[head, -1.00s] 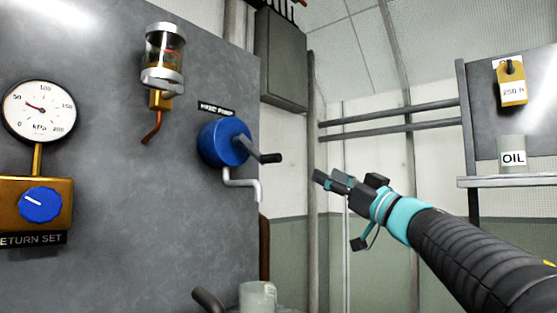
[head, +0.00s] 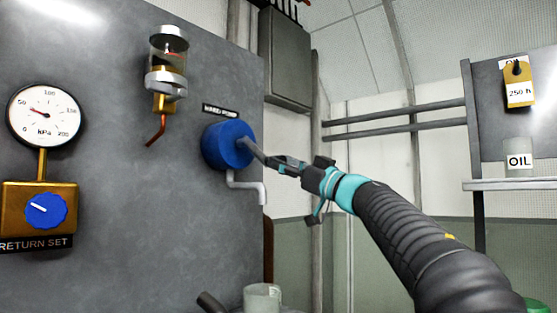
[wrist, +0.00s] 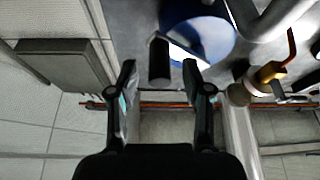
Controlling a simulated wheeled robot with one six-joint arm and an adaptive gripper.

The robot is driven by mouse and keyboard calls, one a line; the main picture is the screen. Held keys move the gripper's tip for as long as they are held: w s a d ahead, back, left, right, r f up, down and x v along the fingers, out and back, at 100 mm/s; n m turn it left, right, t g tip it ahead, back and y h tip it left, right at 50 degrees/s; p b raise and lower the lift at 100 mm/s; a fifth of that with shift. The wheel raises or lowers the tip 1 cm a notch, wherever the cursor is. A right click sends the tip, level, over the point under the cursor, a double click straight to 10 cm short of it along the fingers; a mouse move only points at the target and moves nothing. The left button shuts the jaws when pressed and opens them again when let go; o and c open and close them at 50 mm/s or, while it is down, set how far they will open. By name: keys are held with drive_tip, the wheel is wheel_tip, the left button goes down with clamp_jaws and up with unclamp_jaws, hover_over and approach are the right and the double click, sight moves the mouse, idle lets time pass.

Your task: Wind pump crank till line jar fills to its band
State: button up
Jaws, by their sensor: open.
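The blue hand pump (head: 226,145) is mounted on the grey panel, with its crank arm (head: 255,152) pointing right and down. My gripper (head: 274,162) is at the crank's outer end and covers the handle in the head view. In the wrist view my gripper (wrist: 160,72) is open, and the dark crank handle (wrist: 159,62) stands between or just ahead of the fingertips. Contact cannot be told. The glass line jar (head: 167,62) hangs upper left of the pump. A reddish band shows faintly on it; its liquid level is hard to read.
A pressure gauge (head: 46,115) and a blue return-set knob (head: 45,210) are at the left. A grey spout (head: 250,187) bends below the pump, above a pale cup (head: 262,297). A shelf (head: 510,185) with an oil can (head: 519,160) is at the right.

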sight(261, 152)
drive_tip(key=shift+x, duration=1.1)
clamp_jaws()
drive_tip(key=shift+s+a+p, duration=0.1)
drive_tip(key=shift+p, duration=0.25)
